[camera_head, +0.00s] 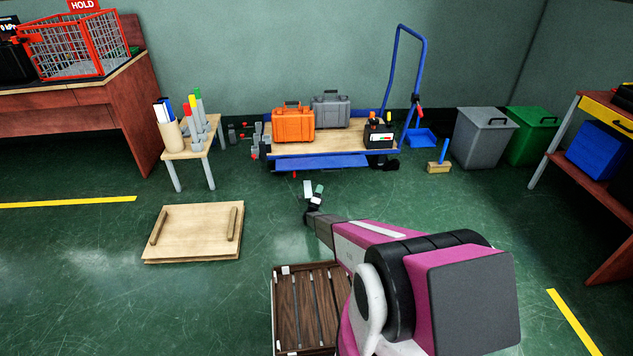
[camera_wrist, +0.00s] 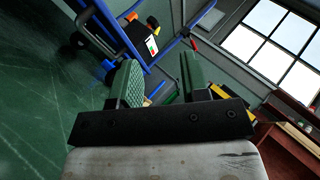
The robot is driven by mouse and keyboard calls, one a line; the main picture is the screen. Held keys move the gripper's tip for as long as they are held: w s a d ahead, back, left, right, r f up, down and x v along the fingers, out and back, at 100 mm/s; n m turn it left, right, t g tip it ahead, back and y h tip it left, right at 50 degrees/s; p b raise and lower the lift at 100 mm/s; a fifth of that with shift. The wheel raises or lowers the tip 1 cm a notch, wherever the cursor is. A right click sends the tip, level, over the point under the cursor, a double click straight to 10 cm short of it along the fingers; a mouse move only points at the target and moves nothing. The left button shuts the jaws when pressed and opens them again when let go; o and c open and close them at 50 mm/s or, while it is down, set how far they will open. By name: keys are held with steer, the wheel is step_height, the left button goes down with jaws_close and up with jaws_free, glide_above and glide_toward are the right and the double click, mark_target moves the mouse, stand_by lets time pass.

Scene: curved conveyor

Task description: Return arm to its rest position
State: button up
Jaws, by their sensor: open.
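My arm reaches out from the lower right in the head view. My gripper (camera_head: 314,192) is at its far end, above the green floor and in front of the blue cart. In the wrist view my gripper (camera_wrist: 157,80) shows two green pads standing apart with nothing between them. The wrist camera looks at a tilt past the fingers toward the cart, a wall and a window.
A blue cart (camera_head: 318,162) carries an orange case (camera_head: 293,124), a grey case (camera_head: 330,109) and a black box (camera_head: 379,133). A wooden panel (camera_head: 195,231) lies on the floor at left. A slatted crate (camera_head: 305,305) sits beside my arm. Grey (camera_head: 483,140) and green bins stand right.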

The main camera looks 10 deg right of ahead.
steer(key=s+a+r+n+g+y, duration=0.1)
steer(key=s+r+n+g+y, duration=0.15)
steer(key=r+n+y, duration=0.35)
steer(key=s+a+r+n+g+y, duration=0.1)
steer(key=s+r+n+g+y, duration=0.2)
steer(key=r, duration=0.6)
steer(key=s+a+r+n+g+y, duration=0.1)
steer(key=s+a+r+n+y, duration=0.1)
steer(key=s+r+n+y, duration=0.35)
steer(key=s+r+n+g, duration=0.4)
steer(key=s+r, duration=0.3)
steer(key=s, duration=0.8)
steer(key=s+d+r+n+g, duration=0.1)
steer(key=s+r+n+g, duration=0.4)
steer(key=s, duration=1)
steer(key=s+r+n+g, duration=0.4)
steer(key=s+r, duration=0.6)
steer(key=s, duration=0.5)
steer(key=shift+s+d+r+n+g+h, duration=0.15)
steer(key=shift+s+d+n+g+h, duration=0.2)
steer(key=shift+g, duration=0.8)
